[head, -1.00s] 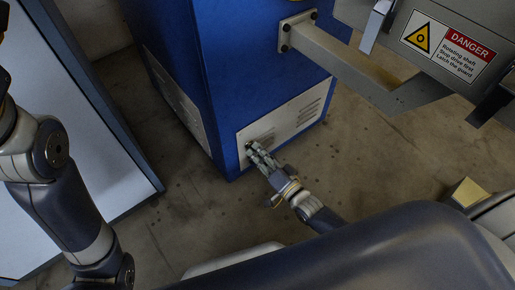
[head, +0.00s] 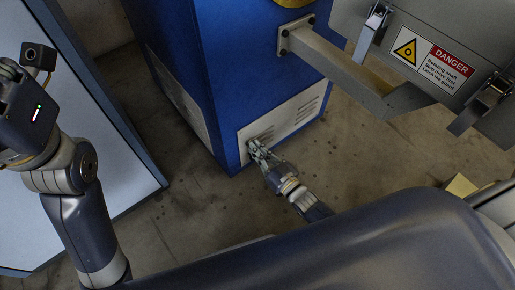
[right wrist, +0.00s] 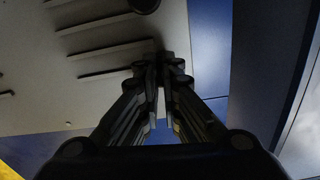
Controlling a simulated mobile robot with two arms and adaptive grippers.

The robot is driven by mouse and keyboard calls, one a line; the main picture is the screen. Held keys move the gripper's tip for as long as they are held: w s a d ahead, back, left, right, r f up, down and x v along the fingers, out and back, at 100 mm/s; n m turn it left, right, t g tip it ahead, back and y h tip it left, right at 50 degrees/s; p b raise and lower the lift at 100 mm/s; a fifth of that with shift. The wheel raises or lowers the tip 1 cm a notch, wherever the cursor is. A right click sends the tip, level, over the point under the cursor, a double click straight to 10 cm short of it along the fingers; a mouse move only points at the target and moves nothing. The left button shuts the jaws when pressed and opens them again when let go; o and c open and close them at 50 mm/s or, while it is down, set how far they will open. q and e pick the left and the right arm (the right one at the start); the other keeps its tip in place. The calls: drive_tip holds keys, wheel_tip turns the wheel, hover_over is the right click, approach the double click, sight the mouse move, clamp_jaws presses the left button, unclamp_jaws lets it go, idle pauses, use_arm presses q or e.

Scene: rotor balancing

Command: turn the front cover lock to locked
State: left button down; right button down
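The front cover (head: 297,112) is a pale slotted panel low on the blue cabinet. My right gripper (head: 253,147) is at the panel's left edge in the head view. In the right wrist view the fingers of my right gripper (right wrist: 160,75) run nearly together, with a narrow gap, and their tips meet a small dark part at the panel. This is where the front cover lock sits; the fingers hide most of it, and its turn angle cannot be read. My left arm is at the left of the head view, but its fingers do not show.
The blue cabinet (head: 172,50) stands behind the panel. A grey bracket arm (head: 335,65) and a guard box with a danger label (head: 432,58) and latches overhang at upper right. A pale cabinet (head: 100,150) stands at left. Bare floor (head: 190,205) lies between.

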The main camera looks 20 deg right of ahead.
drive_tip(key=shift+n, duration=0.8)
drive_tip(key=c, duration=1.8)
unclamp_jaws()
drive_tip(key=v, duration=1.2)
